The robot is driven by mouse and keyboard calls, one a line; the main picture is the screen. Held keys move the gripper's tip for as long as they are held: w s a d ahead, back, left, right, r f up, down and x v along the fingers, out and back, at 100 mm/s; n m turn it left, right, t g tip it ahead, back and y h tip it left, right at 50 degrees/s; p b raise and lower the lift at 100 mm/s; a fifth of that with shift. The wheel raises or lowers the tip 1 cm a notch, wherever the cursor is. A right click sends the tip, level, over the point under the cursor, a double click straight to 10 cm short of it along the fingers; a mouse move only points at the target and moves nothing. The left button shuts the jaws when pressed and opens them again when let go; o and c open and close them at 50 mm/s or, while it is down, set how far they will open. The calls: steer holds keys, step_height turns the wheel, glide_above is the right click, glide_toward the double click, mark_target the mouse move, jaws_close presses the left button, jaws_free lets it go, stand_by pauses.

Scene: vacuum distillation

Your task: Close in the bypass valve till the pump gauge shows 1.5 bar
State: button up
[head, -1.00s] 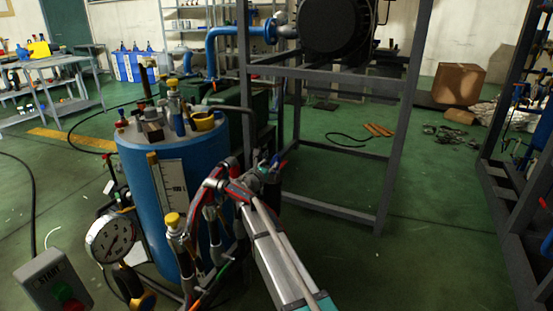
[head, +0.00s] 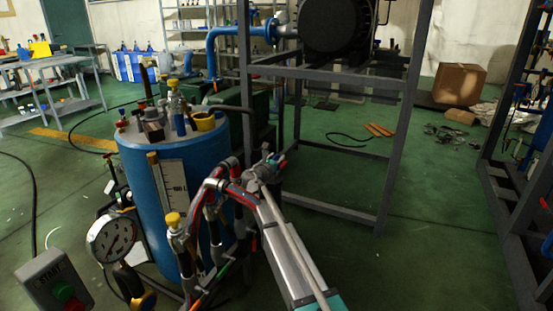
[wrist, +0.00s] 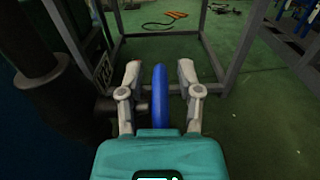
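A blue handwheel (wrist: 160,95), seen nearly edge-on in the wrist view, stands between the two fingers of my gripper (wrist: 160,76). The fingers are apart, with a visible gap on each side of the wheel. A dark pipe stem joins it from the left. In the head view my gripper (head: 268,172) is right of the blue tank, and its fingers largely hide the wheel. A round white dial gauge (head: 112,238) is at lower left; its reading is too small to make out. I cannot tell from the pictures whether the blue wheel is the bypass valve.
The blue tank (head: 150,200) with fittings on top stands left of my arm. A yellow-capped fitting (head: 173,219) and pipes crowd its front. A start button box (head: 55,281) is at lower left. A grey steel frame (head: 335,210) stands behind; green floor is open to the right.

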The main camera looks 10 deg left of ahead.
jaws_close()
steer(key=shift+w+r+g+p, duration=0.15)
steer(key=shift+g+p, duration=0.35)
steer(key=shift+p, duration=0.5)
steer(key=g+y+p, duration=0.1)
steer(key=g+p, duration=0.1)
steer(key=p, duration=0.1)
steer(key=shift+w+d, duration=0.1)
steer(key=shift+w, duration=0.1)
steer(key=g+p, duration=0.1)
steer(key=p, duration=0.1)
steer(key=g+y+p, duration=0.1)
steer(key=g+p, duration=0.1)
steer(key=w+f+g+y+p, duration=0.1)
steer(key=g+p, duration=0.1)
steer(key=p, duration=0.1)
steer(key=shift+d, duration=0.15)
steer(key=g+p, duration=0.1)
steer(key=f+g+y+p, duration=0.1)
steer(key=g, duration=0.1)
steer(key=shift+w, duration=0.2)
steer(key=shift+f+g+y+p, duration=0.3)
steer(key=shift+g+p, duration=0.15)
steer(key=shift+g, duration=0.25)
steer(key=shift+s+d, duration=0.1)
